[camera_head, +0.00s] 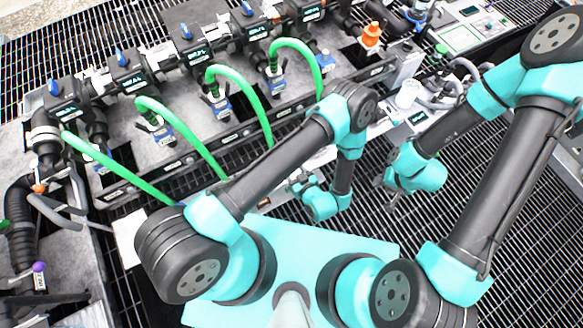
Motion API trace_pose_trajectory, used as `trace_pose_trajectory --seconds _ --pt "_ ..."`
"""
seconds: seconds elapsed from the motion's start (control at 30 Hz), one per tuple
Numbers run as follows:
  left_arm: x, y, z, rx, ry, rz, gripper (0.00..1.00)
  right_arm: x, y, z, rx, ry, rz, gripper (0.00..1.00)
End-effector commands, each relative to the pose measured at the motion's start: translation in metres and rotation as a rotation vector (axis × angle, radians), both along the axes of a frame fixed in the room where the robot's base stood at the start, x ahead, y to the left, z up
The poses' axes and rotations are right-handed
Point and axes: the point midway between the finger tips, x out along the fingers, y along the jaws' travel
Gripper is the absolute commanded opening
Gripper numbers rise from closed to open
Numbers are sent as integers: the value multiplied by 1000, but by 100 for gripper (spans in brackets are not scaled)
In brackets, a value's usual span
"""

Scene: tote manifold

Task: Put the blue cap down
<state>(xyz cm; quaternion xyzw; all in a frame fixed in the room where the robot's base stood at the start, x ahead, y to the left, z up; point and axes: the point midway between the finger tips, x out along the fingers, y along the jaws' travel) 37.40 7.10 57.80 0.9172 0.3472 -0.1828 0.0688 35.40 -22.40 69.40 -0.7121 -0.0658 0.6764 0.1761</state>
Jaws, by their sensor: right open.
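I cannot clearly single out a loose blue cap. A small blue-and-white piece (325,60) stands at the manifold's right part, beside the last green hose; I cannot tell if it is the cap. My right gripper (382,184) is open over the dark grating, right of the manifold's front rail, and I see nothing between its fingers. My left gripper (298,182) hangs near the front rail, mostly hidden by its own wrist. Its fingers are too small to read.
The manifold (195,55) carries blue-handled valves and several arched green hoses (235,78). An orange cap (371,34) stands at its right end. A purple cap (39,267) is at lower left. A white cup-like part (407,95) and grey tubing lie at right. Open grating (520,230) is at lower right.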

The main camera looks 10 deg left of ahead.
Motion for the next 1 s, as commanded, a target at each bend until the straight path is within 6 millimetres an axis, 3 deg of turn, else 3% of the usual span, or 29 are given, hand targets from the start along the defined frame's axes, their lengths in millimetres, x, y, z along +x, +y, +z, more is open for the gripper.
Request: trace_pose_trajectory --seconds 0.27,1.0 --pt "-10 -9 6 0 -1 1 57 0 0 0 0 0 0 43" --pt "-6 -7 6 -19 14 -1 57 0 0 0 0 0 0 43"
